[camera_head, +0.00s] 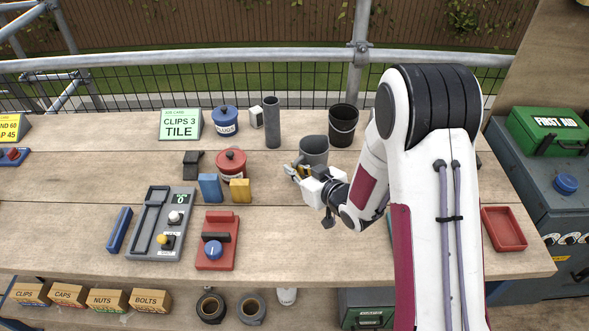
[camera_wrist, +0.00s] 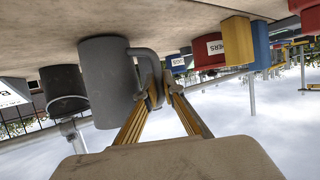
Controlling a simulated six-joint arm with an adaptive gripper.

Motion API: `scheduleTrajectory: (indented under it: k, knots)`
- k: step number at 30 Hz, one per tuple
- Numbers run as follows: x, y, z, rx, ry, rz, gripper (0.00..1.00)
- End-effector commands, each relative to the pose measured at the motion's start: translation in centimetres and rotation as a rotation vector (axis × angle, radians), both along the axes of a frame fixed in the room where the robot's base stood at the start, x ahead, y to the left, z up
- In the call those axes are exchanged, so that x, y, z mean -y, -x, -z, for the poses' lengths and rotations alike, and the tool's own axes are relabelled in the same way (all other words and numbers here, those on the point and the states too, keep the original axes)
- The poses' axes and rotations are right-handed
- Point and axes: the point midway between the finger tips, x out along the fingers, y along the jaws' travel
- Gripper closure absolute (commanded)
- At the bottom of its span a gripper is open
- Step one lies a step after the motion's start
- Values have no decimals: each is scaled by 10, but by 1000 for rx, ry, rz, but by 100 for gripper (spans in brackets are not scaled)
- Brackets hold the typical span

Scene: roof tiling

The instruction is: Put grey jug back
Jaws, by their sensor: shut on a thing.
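The grey jug (camera_head: 314,149) is upright over the middle of the bench, with its open mouth up. In the wrist view, which is upside down, the jug (camera_wrist: 105,85) fills the left middle, and its handle (camera_wrist: 148,55) reaches to the fingers. My gripper (camera_head: 293,171) is at the jug's near left side in the head view. In the wrist view my gripper (camera_wrist: 160,90) is shut on the handle. I cannot tell whether the jug's base touches the bench.
A red pot (camera_head: 231,166), a blue block (camera_head: 210,187) and a yellow block (camera_head: 241,190) stand left of the jug. A dark grey tube (camera_head: 272,123) and a black bucket (camera_head: 343,126) stand behind it. The bench front (camera_head: 290,245) is clear.

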Motion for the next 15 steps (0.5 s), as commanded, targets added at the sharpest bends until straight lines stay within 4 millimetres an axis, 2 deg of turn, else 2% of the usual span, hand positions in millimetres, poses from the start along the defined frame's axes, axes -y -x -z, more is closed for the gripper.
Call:
scheduleTrajectory:
  k: [14, 15]
  knots:
    - [0, 0, 3, 1, -1, 0, 100]
    - [0, 0, 3, 0, 0, 0, 82]
